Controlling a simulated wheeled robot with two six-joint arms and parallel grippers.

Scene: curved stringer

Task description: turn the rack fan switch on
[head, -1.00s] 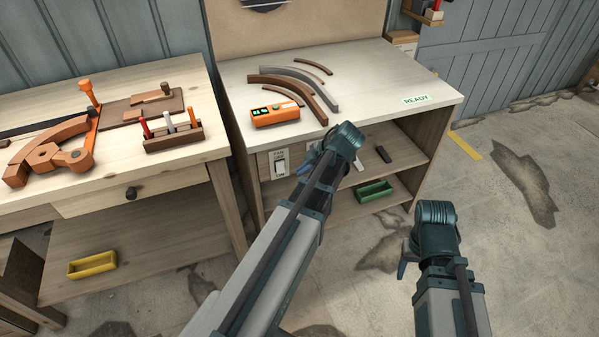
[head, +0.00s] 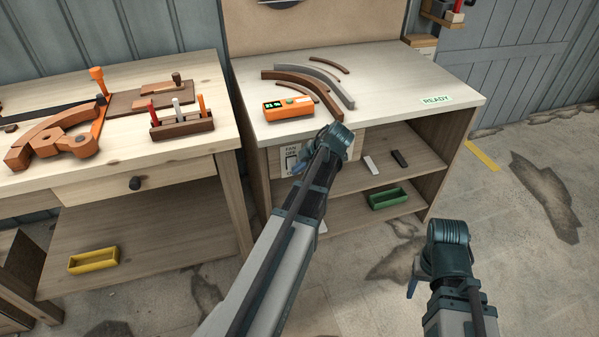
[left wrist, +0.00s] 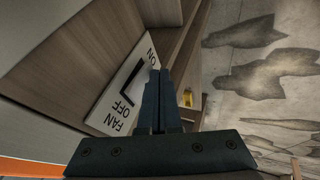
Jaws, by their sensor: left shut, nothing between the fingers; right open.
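The fan switch is a pale plate (head: 288,161) with dark lettering on the front of the right bench, under its top. In the left wrist view the plate (left wrist: 112,108) shows tilted, with FAN OFF at its lower left and ON at its upper right. Its rocker is partly behind my fingers, and I cannot tell which way it is pressed. My left gripper (left wrist: 157,75) is shut and empty, its tips over or beside the ON end; contact cannot be told. In the head view its wrist covers part of the plate. My right gripper (head: 412,286) is open, low and away from the bench.
An orange device (head: 288,108) and curved strips (head: 325,80) lie on the right bench top. A green bin (head: 389,199) sits on its lower shelf. The left bench (head: 195,150) holds an orange jig and a tool rack.

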